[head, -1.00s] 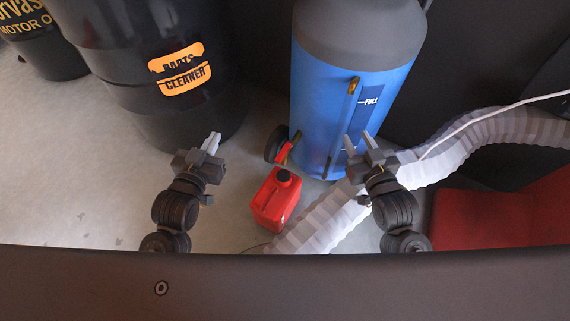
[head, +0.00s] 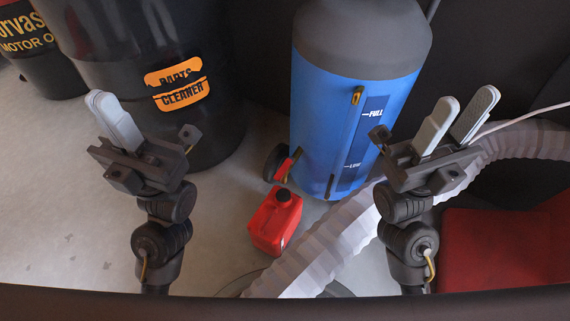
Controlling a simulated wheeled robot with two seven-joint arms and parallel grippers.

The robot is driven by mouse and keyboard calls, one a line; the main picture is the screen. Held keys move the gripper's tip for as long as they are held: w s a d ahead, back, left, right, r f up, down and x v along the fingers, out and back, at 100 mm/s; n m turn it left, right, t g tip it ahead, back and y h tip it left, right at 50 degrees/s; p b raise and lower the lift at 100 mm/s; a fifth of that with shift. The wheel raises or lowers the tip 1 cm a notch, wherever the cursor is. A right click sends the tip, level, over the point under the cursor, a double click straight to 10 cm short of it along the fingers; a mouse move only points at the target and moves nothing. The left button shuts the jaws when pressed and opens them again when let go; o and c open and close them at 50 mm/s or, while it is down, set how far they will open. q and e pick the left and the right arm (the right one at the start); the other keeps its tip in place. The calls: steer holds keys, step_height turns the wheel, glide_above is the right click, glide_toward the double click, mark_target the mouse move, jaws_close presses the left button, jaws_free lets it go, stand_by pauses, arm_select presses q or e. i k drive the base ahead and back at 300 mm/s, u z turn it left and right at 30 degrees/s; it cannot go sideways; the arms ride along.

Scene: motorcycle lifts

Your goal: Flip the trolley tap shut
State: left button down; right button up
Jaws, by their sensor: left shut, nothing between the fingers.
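The trolley is a blue tank (head: 340,110) with a dark grey top, standing upright in the middle of the head view. At its lower left a small red tap lever (head: 284,169) sits with a brass-coloured fitting beside a black wheel (head: 271,163). The lever slants; I cannot tell its exact setting. My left gripper (head: 98,97) is shut and empty, raised at the left in front of the black drum, well apart from the tap. My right gripper (head: 467,98) is open and empty, raised to the right of the tank. Neither gripper touches the trolley.
A red canister (head: 275,222) stands on the floor just below the tap. A pale ribbed hose (head: 330,240) runs from bottom centre to the right. A black parts cleaner drum (head: 150,50) stands left, and a red surface (head: 500,250) lies at lower right.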

mark_target(290, 160)
steer(key=u, duration=0.9)
steer(key=k, duration=0.7)
steer(key=z, duration=1.2)
